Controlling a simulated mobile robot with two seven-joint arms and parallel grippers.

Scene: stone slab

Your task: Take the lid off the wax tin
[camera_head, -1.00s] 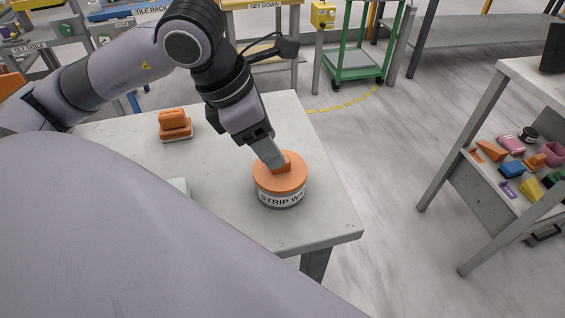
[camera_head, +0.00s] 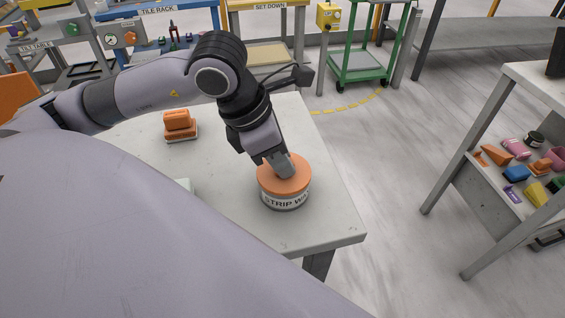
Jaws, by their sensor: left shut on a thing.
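The wax tin (camera_head: 285,200) is a round tin with a white label reading "STRIP WA". It stands upright on the stone slab (camera_head: 215,235) near its right edge. Its orange lid (camera_head: 299,181) sits on top of the tin, with no gap that I can see. My left gripper (camera_head: 284,172) reaches down from above and is shut on the lid at its middle, where its fingers hide the grip. My right gripper is not in view.
An orange block-like tool (camera_head: 179,125) lies on the slab at the back left. A pale object (camera_head: 185,186) is partly hidden behind my body. A shelf unit (camera_head: 510,200) with several coloured items stands at the right. Open floor lies between slab and shelf.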

